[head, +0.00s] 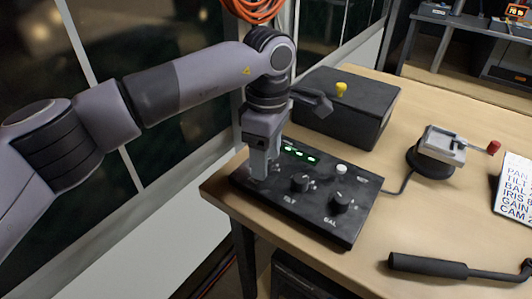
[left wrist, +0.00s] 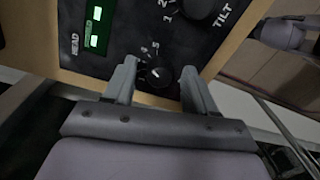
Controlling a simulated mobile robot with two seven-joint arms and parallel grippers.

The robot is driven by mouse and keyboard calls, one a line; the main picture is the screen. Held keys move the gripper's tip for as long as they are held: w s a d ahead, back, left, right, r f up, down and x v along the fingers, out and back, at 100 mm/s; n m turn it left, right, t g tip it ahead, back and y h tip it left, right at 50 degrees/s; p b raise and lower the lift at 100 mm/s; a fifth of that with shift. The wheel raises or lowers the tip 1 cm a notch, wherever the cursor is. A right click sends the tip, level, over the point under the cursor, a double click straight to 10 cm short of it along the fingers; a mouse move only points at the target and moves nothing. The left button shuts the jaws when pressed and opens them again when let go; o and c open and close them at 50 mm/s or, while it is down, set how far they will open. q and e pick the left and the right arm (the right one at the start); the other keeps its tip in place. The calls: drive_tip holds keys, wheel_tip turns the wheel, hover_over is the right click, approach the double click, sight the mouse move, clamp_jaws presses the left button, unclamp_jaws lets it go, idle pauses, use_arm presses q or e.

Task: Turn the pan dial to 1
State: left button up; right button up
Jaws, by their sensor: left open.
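The black control panel (head: 310,222) lies on the wooden table's left corner. My left gripper (head: 262,170) points down over the panel's left end. In the left wrist view its open fingers (left wrist: 160,70) stand on either side of a small black dial (left wrist: 161,77) with a pale mark; I cannot tell whether they touch it. Digits including 4 and 5 show beside this dial, but its name is hidden. In the head view the gripper hides it. The tilt dial (head: 301,182) is beside it, also in the wrist view (left wrist: 199,6). My right gripper is out of view.
The balance dial (head: 341,201) and a pale button (head: 341,169) are on the panel's right. Green displays (head: 300,153) glow behind. A black box (head: 350,112) with a yellow knob stands behind the panel. A lettered card (head: 515,188) and a black handle (head: 428,266) are right.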

use_arm(q)
clamp_jaws()
